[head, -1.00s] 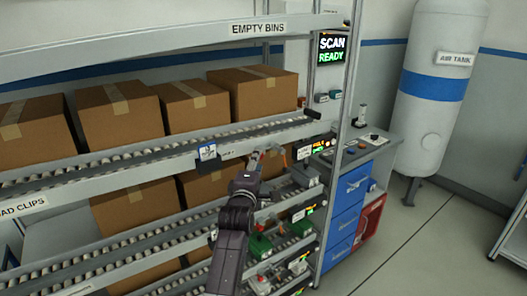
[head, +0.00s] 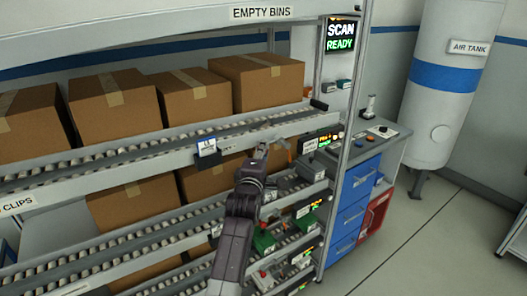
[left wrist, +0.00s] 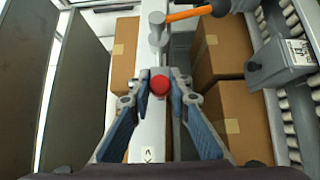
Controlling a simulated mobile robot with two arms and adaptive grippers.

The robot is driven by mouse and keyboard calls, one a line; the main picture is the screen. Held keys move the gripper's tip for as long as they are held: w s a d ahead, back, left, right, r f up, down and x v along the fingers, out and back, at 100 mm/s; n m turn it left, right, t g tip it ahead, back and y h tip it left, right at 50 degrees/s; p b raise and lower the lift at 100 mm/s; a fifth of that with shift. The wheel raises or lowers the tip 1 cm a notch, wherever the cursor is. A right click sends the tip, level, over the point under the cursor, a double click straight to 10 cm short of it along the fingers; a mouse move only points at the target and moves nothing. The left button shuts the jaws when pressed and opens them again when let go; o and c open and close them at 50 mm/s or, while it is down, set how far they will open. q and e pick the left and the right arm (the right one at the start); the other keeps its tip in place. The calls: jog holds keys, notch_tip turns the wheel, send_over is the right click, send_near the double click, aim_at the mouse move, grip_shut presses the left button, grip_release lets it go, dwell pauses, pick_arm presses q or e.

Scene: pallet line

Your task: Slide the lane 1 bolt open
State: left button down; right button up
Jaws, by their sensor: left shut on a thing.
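My left gripper (head: 266,146) is at the front rail of the upper roller lane, right of a small label holder. In the left wrist view my left gripper (left wrist: 160,88) is shut on a round red knob (left wrist: 160,85), one fingertip on each side. The knob sits over the pale rail (left wrist: 148,135). A grey cylindrical part (left wrist: 157,30) lies in line beyond it, with an orange bar (left wrist: 188,13) running off to the right. In the head view the knob is hidden by my gripper. My right gripper is not in view.
Cardboard boxes (head: 190,92) stand on the upper lane (head: 130,150), with more below. The label holder (head: 207,147) juts from the rail; it also shows in the left wrist view (left wrist: 290,60). A rack post (head: 345,140) and blue drawers (head: 350,210) stand right. The floor there is clear.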

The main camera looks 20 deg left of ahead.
pick_arm(q)
jog(key=s+a+p, duration=0.1)
jog(key=s, duration=0.1)
jog(key=s+a+p, duration=0.1)
jog(key=a, duration=0.1)
jog(key=shift+s+f, duration=0.15)
jog(key=shift+s, duration=0.2)
jog(key=c, duration=2.1)
grip_release()
jog(key=shift+o, duration=1.4)
jog(key=shift+s+a, duration=0.15)
jog(key=shift+a, duration=0.05)
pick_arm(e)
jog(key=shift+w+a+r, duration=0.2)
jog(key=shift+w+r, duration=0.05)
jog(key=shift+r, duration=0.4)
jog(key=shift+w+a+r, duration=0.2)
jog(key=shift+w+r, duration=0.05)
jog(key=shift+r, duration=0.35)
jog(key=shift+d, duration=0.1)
